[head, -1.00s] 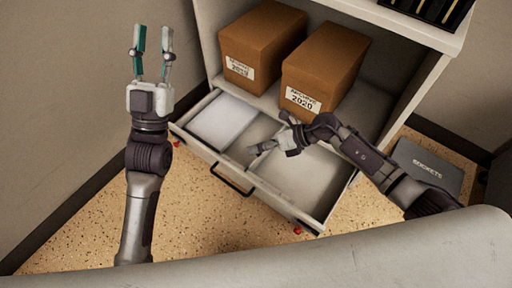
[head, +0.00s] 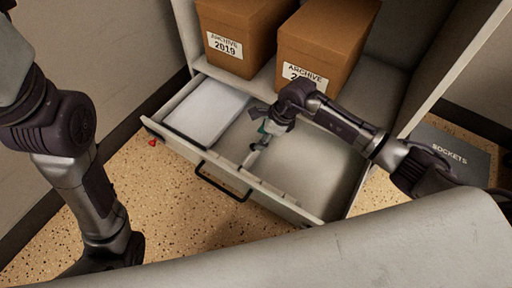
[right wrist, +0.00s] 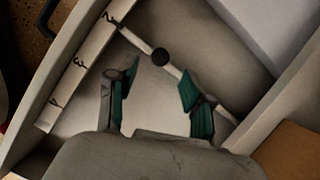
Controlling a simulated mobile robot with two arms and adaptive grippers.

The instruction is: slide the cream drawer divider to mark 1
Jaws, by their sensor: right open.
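The cream drawer divider (right wrist: 145,45) is a thin bar with a dark round knob (right wrist: 161,56). It crosses the open drawer (head: 322,180), and its front end meets the marked strip close to mark 2 (right wrist: 109,18) in the right wrist view. Marks 3 and 4 also show there; mark 1 is not visible. My right gripper (right wrist: 160,72) is open, its fingertips just short of the knob, one finger overlapping the bar in the picture. In the head view the right gripper (head: 260,140) is down inside the drawer and hides part of the divider. My left gripper's fingers are out of view.
A white paper stack (head: 207,112) fills the drawer's left compartment; the right compartment looks empty. Two brown archive boxes (head: 243,30) (head: 325,45) stand on the shelf above. A grey sockets box (head: 450,150) is at the right. A black handle (head: 222,188) is on the drawer front.

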